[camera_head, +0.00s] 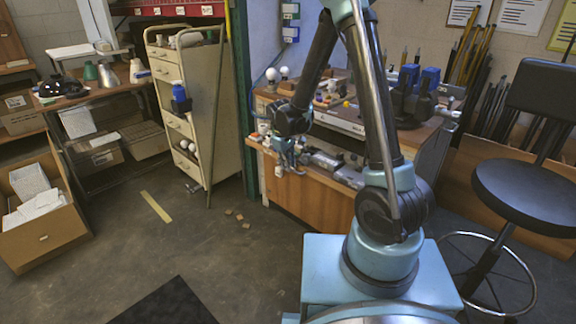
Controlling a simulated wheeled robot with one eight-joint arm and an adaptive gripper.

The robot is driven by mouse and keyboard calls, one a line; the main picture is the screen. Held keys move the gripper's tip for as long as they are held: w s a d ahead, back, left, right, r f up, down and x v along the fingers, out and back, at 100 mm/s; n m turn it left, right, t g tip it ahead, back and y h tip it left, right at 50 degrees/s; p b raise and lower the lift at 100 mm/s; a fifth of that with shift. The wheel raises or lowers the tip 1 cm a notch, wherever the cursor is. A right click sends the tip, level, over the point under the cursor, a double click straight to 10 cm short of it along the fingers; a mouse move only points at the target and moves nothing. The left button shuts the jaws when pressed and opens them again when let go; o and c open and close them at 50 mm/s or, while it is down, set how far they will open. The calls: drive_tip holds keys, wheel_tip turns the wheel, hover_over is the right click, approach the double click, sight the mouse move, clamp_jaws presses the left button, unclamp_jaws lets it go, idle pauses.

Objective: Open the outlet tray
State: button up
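A wooden workbench (310,203) stands in the middle, behind my arm. A shallow tray or shelf (322,176) sticks out along its front, with grey blocky parts (325,161) on it and small white pieces at its left end. I take this as the outlet tray, but no label can be read. My gripper (284,168) hangs at the left part of its front edge, below my dark wrist. It is small in the picture, so I cannot tell whether its fingers touch the tray or are open or shut. My arm hides the tray's right end.
White bulbs (277,74) and blue-topped tools (418,80) stand on the bench. A beige drawer cabinet (203,103) is left of it, with a leaning pole. A black stool (530,194) stands right. Small tan pieces (238,216) lie on the otherwise mostly clear floor (200,255).

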drive_tip(key=shift+f, duration=0.2)
clamp_jaws()
drive_tip(key=shift+s+a, duration=0.85)
drive_tip(key=shift+s, duration=0.2)
unclamp_jaws()
drive_tip(key=shift+r, duration=0.15)
